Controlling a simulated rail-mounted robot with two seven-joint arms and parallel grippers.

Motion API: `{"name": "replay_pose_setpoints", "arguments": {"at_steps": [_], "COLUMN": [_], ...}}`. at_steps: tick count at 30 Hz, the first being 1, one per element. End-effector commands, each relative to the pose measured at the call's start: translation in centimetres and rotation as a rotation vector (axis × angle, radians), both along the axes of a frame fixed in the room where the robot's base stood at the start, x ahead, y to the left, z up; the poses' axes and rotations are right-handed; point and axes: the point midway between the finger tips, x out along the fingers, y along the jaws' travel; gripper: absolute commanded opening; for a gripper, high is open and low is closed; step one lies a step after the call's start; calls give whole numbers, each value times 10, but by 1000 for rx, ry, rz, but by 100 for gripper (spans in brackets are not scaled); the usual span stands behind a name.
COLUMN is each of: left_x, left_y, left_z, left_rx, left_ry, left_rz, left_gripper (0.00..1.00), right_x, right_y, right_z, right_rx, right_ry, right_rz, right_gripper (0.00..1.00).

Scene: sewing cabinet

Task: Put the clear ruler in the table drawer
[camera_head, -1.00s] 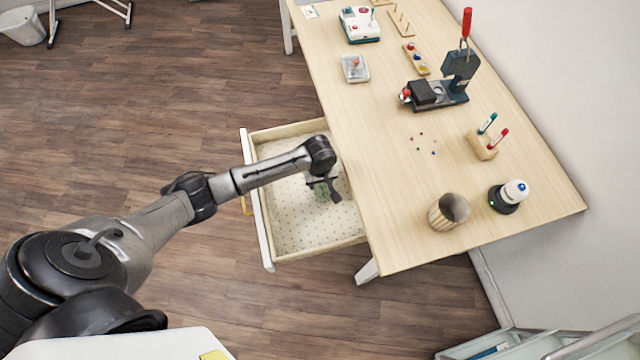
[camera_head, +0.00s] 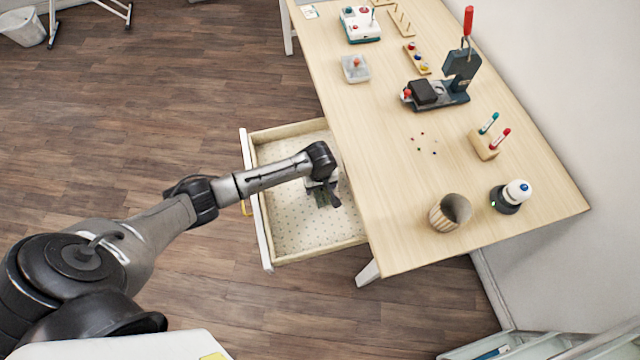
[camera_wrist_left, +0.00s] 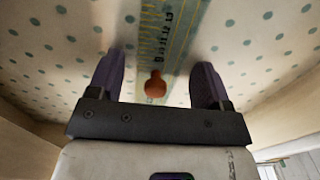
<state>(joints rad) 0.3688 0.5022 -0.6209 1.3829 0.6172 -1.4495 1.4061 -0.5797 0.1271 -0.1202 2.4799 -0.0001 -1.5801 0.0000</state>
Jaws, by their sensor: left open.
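The clear ruler (camera_wrist_left: 165,35), with dark markings and a yellowish tint, lies along the dotted drawer bottom in the left wrist view. A small brown round piece (camera_wrist_left: 155,84) shows on or over its near end. The table drawer (camera_head: 290,228) is pulled out, with a light dotted lining. My left gripper (camera_head: 325,197) is inside the drawer, pointing down. In the wrist view its two dark fingers (camera_wrist_left: 160,80) are apart, one on each side of the ruler, not touching it. In the head view the arm and gripper largely hide the ruler. My right gripper is not in view.
The tabletop (camera_head: 400,185) is beside the drawer. Floor is free left of the drawer.

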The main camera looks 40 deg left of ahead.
Motion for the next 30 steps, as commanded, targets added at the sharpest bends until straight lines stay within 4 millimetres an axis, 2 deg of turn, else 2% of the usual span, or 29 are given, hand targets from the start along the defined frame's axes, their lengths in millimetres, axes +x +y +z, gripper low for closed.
{"name": "replay_pose_setpoints", "arguments": {"at_steps": [7, 21, 30], "left_x": [0, 1, 0], "left_y": [1, 0, 0], "left_z": [5, 88, 119], "left_rx": [1, 0, -1], "left_ry": [-2, -2, 1], "left_rz": [0, -1, 0], "left_gripper": [72, 72, 72], "right_x": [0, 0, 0], "right_y": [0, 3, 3], "right_z": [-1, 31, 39], "right_rx": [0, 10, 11], "right_ry": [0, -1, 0], "right_rz": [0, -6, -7], "right_gripper": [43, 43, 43]}}
